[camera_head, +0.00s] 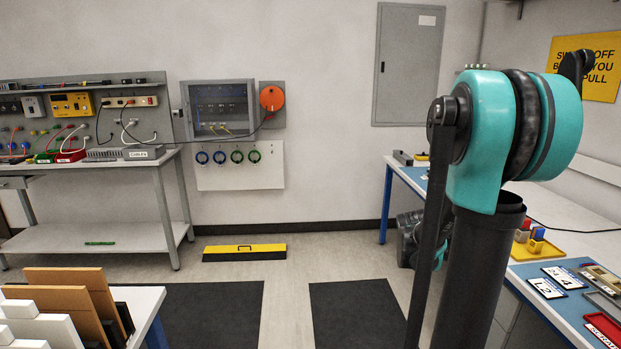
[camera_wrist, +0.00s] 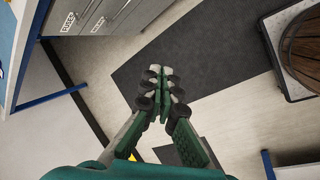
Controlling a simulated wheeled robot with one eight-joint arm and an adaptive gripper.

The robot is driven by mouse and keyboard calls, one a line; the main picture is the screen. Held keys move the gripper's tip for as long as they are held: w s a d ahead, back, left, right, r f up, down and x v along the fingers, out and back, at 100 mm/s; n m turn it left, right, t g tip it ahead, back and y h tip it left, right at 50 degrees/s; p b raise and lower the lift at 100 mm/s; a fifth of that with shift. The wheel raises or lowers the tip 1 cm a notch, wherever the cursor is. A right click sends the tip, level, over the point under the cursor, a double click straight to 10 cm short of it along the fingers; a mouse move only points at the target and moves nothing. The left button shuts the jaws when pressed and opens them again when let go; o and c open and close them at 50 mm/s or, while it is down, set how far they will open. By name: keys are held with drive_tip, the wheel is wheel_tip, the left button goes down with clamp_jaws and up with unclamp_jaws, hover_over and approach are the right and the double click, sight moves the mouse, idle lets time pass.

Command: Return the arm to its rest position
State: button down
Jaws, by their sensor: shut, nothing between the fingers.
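My arm fills the right side of the head view, a teal joint (camera_head: 488,140) above a dark upright link. My gripper does not show in the head view. In the wrist view my gripper (camera_wrist: 165,75) has its green and black fingers together at the tips, with nothing between them. Below it are pale floor and a dark mat (camera_wrist: 205,60), apart from the fingers.
A workbench (camera_head: 95,160) with a tool panel stands at the left. A blue-edged bench (camera_head: 535,275) with trays and number cards stands at the right, partly behind my arm. A yellow-topped floor box (camera_head: 245,250) lies by the back wall. Drawers (camera_wrist: 90,15) show in the wrist view.

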drive_tip(key=s+a+f+m+t+y, duration=0.1)
drive_tip(key=s+a+m+y, duration=0.3)
drive_tip(key=s+a+m, duration=0.5)
drive_tip(key=s+a+f, duration=0.1)
drive_tip(key=s+a, duration=0.6)
drive_tip(key=shift+s+f+y, duration=0.2)
drive_tip(key=shift+s+y, duration=0.05)
drive_tip(key=shift+y, duration=0.05)
drive_tip(key=shift+d, duration=0.1)
